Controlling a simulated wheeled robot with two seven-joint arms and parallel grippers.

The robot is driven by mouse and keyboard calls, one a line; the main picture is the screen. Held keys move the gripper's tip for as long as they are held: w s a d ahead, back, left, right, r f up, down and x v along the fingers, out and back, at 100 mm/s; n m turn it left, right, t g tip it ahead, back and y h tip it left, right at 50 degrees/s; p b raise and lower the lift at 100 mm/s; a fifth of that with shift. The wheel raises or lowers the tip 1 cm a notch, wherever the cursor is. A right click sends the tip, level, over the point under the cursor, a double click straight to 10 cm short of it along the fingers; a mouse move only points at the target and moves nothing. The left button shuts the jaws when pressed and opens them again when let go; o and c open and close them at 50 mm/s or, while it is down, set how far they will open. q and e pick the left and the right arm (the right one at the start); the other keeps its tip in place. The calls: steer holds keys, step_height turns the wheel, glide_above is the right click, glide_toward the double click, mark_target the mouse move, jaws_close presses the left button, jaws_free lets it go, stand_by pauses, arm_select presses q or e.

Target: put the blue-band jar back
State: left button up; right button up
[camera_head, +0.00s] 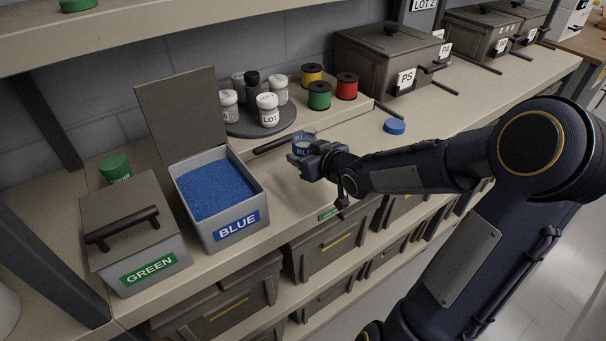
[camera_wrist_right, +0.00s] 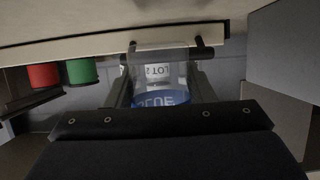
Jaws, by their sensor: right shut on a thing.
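The clear blue-band jar (camera_head: 304,139) is held by my right gripper (camera_head: 308,158) above the bench, to the right of the BLUE bin. In the right wrist view the jar (camera_wrist_right: 162,82) sits between the two fingers, its blue band low and its upper part see-through. The gripper is shut on it. No lid shows on the jar. A blue lid (camera_head: 394,126) lies on the bench to the right. The BLUE bin (camera_head: 235,229) is open, its lid raised behind it, with blue pellets (camera_head: 213,189) inside. My left gripper is not in view.
A closed GREEN bin (camera_head: 145,262) stands left, with a green-lidded jar (camera_head: 115,168) behind it. A round dark tray (camera_head: 247,127) holds several jars. Spools (camera_head: 320,97) stand beside it. Grey lidded boxes (camera_head: 375,62) line the back right. Bench around the blue lid is clear.

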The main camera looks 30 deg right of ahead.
steer(key=shift+w+f, duration=0.5)
steer(key=shift+f, duration=0.1)
steer(key=shift+w+f+b, duration=0.15)
steer(key=shift+f+b, duration=0.3)
steer(key=shift+f, duration=1.1)
steer(key=shift+f, duration=0.25)
steer(key=o, duration=1.1)
steer(key=shift+r, duration=0.1)
